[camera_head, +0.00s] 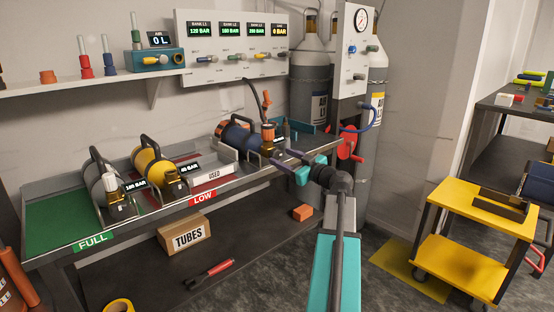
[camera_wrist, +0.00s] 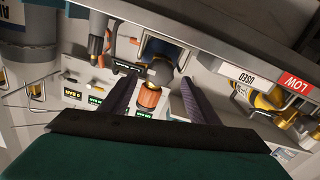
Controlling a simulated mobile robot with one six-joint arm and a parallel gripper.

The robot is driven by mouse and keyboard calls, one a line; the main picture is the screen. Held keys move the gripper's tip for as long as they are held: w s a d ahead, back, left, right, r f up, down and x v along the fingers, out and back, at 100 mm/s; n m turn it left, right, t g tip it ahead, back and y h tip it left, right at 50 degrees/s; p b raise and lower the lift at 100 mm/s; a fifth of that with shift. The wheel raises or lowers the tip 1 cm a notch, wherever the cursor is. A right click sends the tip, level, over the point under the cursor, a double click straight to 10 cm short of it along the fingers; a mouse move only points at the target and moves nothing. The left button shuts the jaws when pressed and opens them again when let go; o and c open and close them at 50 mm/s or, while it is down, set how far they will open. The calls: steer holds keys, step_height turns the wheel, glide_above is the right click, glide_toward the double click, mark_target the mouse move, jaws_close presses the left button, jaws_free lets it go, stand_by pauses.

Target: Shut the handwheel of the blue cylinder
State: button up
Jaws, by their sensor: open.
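The blue cylinder (camera_head: 236,137) lies on the bench top at the right end of the row, with a dark carry handle. Its orange-copper handwheel (camera_head: 268,133) sits on the valve at its near right end. My gripper (camera_head: 274,158) is open just in front of and below that valve. In the wrist view the orange handwheel (camera_wrist: 150,96) shows between the spread fingers of my gripper (camera_wrist: 160,78), with clear gaps on both sides. I cannot tell how deep between the fingers it lies. Part of the blue cylinder (camera_wrist: 158,52) shows behind it.
A hose with an orange end (camera_head: 266,98) hangs just above the valve. A gauge panel (camera_head: 356,60) and a red wheel (camera_head: 347,142) stand to the right.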

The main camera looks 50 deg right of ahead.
steer(key=shift+w+d, duration=0.1)
steer(key=shift+w, duration=1.05)
